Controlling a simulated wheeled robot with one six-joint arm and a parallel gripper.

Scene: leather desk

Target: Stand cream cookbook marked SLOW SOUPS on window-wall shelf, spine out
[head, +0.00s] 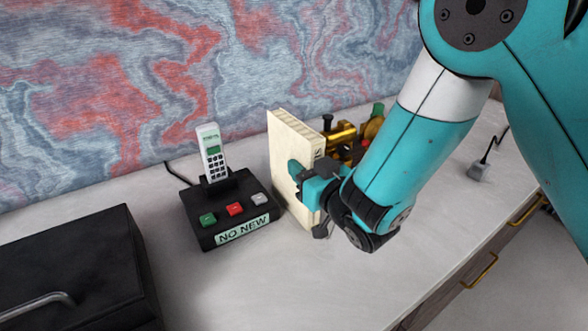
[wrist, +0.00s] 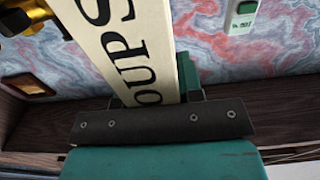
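The cream cookbook (head: 290,150) stands upright on the desk in the head view, beside a black phone base; whether its foot touches the desk is hard to tell. In the wrist view its spine (wrist: 128,40) faces my camera, with large dark letters reading "OUPS"; the rest of the title is out of view. My gripper (head: 308,188) is at the book's right-hand side in the head view, one finger lying against its cover. In the wrist view my gripper (wrist: 155,92) has a green finger on each side of the book, seemingly touching both covers.
The phone base (head: 230,205) with a white handset (head: 212,152) stands close left of the book. Brass objects (head: 340,135) are close behind on the right. A black box (head: 75,270) fills the front left. Dark wood (wrist: 45,125) runs along the patterned wall in the wrist view.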

